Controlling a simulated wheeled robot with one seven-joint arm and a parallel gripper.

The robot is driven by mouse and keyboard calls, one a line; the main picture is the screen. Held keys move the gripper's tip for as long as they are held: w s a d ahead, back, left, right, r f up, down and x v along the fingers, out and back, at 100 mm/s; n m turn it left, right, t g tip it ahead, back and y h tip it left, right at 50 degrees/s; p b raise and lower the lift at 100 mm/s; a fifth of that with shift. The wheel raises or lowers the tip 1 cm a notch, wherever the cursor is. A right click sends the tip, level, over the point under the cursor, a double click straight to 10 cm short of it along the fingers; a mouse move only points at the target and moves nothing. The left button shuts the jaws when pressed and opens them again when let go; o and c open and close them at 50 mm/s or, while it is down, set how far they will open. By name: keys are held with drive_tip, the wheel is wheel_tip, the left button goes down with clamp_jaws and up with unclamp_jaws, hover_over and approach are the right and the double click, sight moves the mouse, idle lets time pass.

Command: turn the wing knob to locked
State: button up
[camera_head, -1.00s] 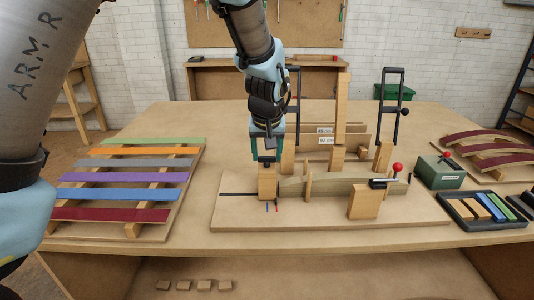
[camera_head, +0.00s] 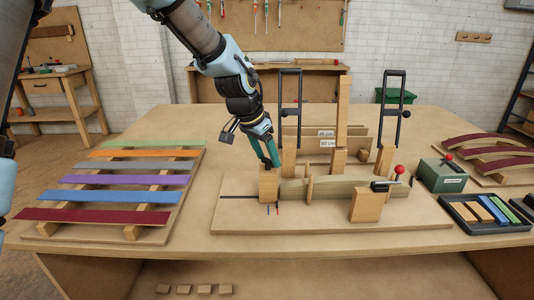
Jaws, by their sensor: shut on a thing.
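My gripper (camera_head: 268,160) has teal fingers that point down onto the top of a wooden block (camera_head: 268,186) at the left end of the jig on the baseboard. It is shut on the wing knob at the block's top; the fingers hide the knob, so its angle cannot be read. A small red mark and a blue mark lie on the board just in front of the block.
The jig holds a curved wooden piece (camera_head: 335,190), with black upright handles behind it. A red-ball lever (camera_head: 399,170) stands at its right end. Coloured strips (camera_head: 125,180) lie on a rack at left. A green box (camera_head: 442,176) and a tray (camera_head: 480,222) are at right.

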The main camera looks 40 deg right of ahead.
drive_tip(key=m+g+p, duration=0.1)
drive_tip(key=m, duration=0.1)
drive_tip(key=m+p, duration=0.1)
drive_tip(key=m, duration=0.1)
drive_tip(key=shift+w+r+m+g, duration=0.1)
drive_tip(key=shift+w+m+g, duration=0.1)
drive_tip(key=shift+m+g, duration=0.15)
drive_tip(key=shift+m+g+y+p, duration=0.65)
drive_tip(key=shift+m+p, duration=0.6)
drive_tip(key=shift+m, duration=0.7)
drive_tip(key=o, duration=1.4)
drive_tip(key=shift+d, duration=0.1)
drive_tip(key=shift+c, duration=0.2)
drive_tip(key=shift+w, duration=0.1)
drive_tip(key=b+v, duration=0.2)
drive_tip(key=v, duration=0.8)
drive_tip(key=shift+w+r, duration=0.2)
